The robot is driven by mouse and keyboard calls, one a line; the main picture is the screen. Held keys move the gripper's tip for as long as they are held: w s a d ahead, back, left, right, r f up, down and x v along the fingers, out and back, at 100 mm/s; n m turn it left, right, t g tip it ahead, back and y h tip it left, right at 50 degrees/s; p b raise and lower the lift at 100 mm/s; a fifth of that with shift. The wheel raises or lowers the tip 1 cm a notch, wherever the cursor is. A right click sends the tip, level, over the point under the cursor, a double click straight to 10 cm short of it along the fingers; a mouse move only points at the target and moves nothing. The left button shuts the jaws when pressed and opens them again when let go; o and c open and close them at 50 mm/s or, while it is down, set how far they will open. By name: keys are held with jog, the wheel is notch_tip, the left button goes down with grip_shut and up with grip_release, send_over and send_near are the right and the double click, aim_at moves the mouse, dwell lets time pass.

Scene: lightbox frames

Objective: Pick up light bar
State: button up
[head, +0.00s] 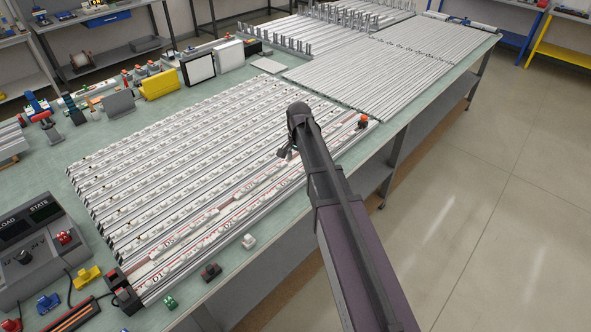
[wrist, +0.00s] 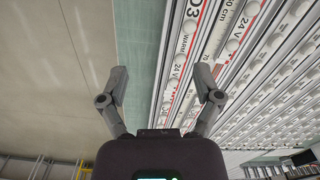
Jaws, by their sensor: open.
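Several long white light bars (head: 190,160) lie side by side in rows on the green bench, with rows of white domed lamps along them. The bars nearest the front edge carry red and black print, and one end reads like "D1". In the wrist view, printed light bars (wrist: 235,45) run along the right side, with "D3", "WARM" and "24 V" readable. My gripper (head: 288,150) is over the right part of the front bars in the head view. In the wrist view my gripper (wrist: 161,76) is open and empty. Its right finger overlaps the nearest bar in the picture; the gap to it cannot be told.
The green bench top (head: 268,240) has a narrow strip along its front edge, with a small white block (head: 249,241) on it. A control box (head: 38,250) stands at left. Bare metal profiles (head: 360,75) fill the far right. The floor (head: 500,210) is clear.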

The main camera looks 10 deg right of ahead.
notch_tip(320, 180, up, 2)
jog(key=m+p, duration=0.1)
jog(key=m, duration=0.1)
send_over(295, 173)
jog(key=shift+s+r, duration=0.1)
jog(key=shift+f, duration=0.2)
notch_tip(295, 173, down, 8)
jog(key=b, duration=0.8)
jog(key=shift+f, duration=0.15)
jog(key=shift+f, duration=0.1)
jog(key=shift+f+b, duration=2.5)
jog(key=shift+b, duration=0.25)
grip_shut()
